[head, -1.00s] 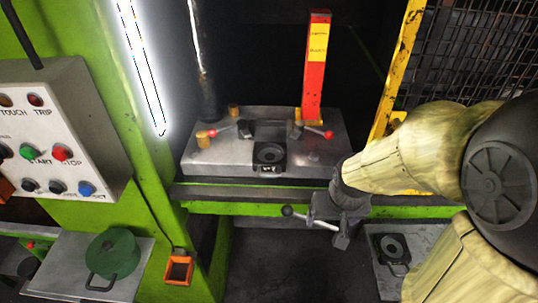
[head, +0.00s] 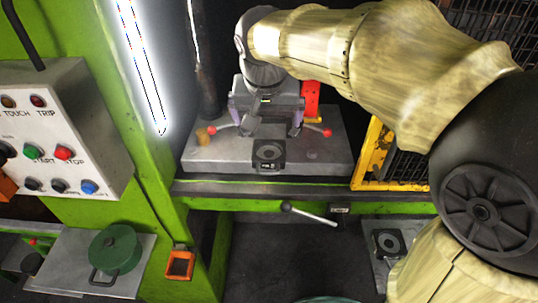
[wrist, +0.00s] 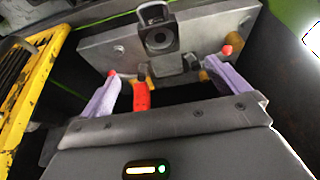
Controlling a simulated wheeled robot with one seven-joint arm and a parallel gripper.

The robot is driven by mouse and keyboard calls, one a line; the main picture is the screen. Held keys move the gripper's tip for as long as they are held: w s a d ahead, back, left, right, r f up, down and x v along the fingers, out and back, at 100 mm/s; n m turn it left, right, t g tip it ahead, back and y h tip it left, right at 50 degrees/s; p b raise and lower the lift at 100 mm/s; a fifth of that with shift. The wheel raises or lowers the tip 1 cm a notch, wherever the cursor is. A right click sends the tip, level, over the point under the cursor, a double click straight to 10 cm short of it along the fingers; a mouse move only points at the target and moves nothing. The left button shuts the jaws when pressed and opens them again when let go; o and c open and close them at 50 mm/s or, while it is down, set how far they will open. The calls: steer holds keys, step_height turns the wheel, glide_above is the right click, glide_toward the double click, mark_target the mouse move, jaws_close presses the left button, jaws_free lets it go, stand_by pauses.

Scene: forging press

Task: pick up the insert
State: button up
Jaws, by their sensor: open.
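A dark square insert (head: 268,154) with a round ring and a front tab sits at the front middle of the grey die block (head: 325,160). It also shows in the wrist view (wrist: 158,32), beyond my fingertips. A similar dark insert (head: 390,244) lies on a grey plate at the lower right. My gripper (head: 265,127) is open and empty, above the back part of the die block. In the wrist view its two pale purple fingers (wrist: 160,72) are wide apart, with nothing between them. The gripper hides the back of the block in the head view.
Red-knobbed clamp levers (head: 326,132) flank the block's middle, close to my fingers. A red post (head: 312,97) stands behind, and a yellow guard frame (head: 372,155) at right. A control box (head: 55,135) and green pot (head: 117,250) are at left.

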steer(key=p, duration=0.3)
glide_toward(269, 154)
steer(key=shift+x, duration=1.15)
steer(key=shift+s, duration=0.15)
steer(key=shift+w+p+x, duration=0.2)
steer(key=shift+p+x, duration=1)
steer(key=shift+x, duration=1.4)
steer(key=shift+r, duration=0.1)
